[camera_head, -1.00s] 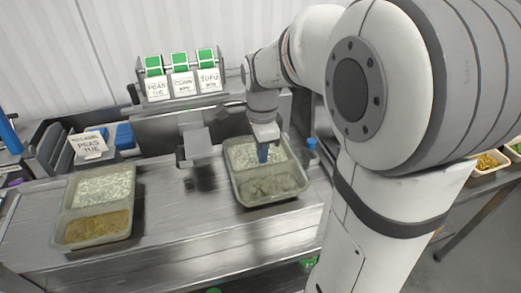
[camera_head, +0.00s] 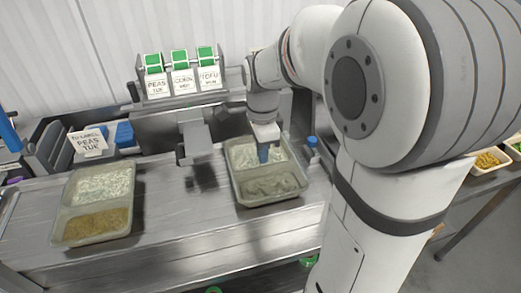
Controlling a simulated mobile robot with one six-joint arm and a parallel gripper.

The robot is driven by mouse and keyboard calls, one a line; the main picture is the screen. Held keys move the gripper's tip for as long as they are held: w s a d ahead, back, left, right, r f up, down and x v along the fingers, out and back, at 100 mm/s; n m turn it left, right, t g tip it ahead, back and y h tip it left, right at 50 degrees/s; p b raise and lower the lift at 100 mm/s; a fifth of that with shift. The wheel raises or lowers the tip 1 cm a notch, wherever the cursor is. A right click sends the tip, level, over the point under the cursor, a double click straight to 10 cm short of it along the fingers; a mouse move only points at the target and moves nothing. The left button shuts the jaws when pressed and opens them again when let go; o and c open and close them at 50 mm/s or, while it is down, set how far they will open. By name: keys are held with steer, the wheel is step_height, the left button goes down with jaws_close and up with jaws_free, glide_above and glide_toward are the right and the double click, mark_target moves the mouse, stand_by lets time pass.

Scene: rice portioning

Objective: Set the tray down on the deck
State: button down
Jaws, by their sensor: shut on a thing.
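A two-compartment tray (camera_head: 296,199) is at the right of the metal deck (camera_head: 180,215), beside my arm. It has rice in its far compartment and a greyish food in its near one. My gripper (camera_head: 264,155) reaches down into the tray from behind, its blue fingertips at the middle divider. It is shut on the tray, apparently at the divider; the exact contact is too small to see. The tray looks level and at or very close to the deck; I cannot tell whether its underside touches.
A second tray (camera_head: 57,232) with rice and brown food stands on the deck at the left. A grey bracket (camera_head: 196,137) stands between the trays, farther back. Labelled green-topped dispensers (camera_head: 181,75) are behind. A blue-capped bottle (camera_head: 312,146) is close to the held tray's right.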

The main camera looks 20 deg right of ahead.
steer(key=shift+f, duration=0.15)
stand_by(0.4)
steer(key=c, duration=0.9)
jaws_free()
steer(key=shift+c, duration=0.2)
steer(key=shift+r+p, duration=3.05)
steer(key=shift+r, duration=1)
steer(key=shift+s, duration=0.1)
steer(key=s+r+n+t, duration=0.1)
steer(key=s+n+t, duration=0.2)
steer(key=s+n, duration=1.1)
steer(key=n, duration=0.4)
steer(key=shift+s+a, duration=0.2)
steer(key=shift+a, duration=0.05)
